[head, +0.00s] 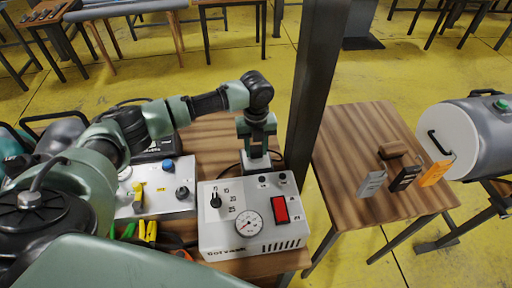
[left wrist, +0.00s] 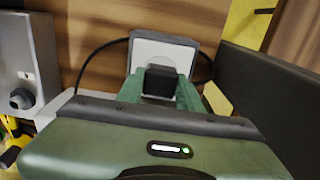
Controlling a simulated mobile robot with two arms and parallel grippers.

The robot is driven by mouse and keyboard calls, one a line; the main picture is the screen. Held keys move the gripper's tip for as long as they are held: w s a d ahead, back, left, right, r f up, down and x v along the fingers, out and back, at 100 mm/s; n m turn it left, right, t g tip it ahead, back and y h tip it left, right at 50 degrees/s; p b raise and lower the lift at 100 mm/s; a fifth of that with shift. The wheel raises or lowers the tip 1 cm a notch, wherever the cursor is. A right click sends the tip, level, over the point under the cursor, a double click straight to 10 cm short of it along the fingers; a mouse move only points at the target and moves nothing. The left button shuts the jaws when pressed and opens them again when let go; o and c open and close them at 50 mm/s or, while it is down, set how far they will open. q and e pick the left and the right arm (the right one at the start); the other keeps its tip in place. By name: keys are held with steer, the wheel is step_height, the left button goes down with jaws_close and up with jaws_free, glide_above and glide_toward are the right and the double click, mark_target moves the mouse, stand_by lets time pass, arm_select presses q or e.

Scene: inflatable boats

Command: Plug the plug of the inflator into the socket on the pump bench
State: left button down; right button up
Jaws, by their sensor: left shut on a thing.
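My left gripper (head: 257,146) points down just behind the white inflator (head: 229,230), which has a dial gauge, a knob and a red switch. In the left wrist view its green fingers are shut on a small black block (left wrist: 160,82), which looks like the plug. Right at it is a pale grey square piece (left wrist: 182,50), also seen below the fingers in the head view (head: 257,164); it looks like the socket on the wooden pump bench (head: 213,135). Whether the plug is seated in it I cannot tell. A black cable (left wrist: 92,67) curves around there. My right gripper is out of view.
A dark post (head: 318,80) rises close to the right of the gripper. A grey box with knobs (head: 158,196) stands left of the inflator. Another wooden table (head: 345,140) with tags, and a grey tank (head: 480,135), are at the right.

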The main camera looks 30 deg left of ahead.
mark_target(256, 148)
arm_select(q)
steer(key=shift+f, duration=0.55)
steer(key=c, duration=0.9)
jaws_free()
steer(key=shift+o, duration=0.2)
steer(key=shift+r, duration=0.1)
step_height(256, 148, up, 8)
steer(key=shift+f+b, duration=0.2)
steer(key=shift+b, duration=0.8)
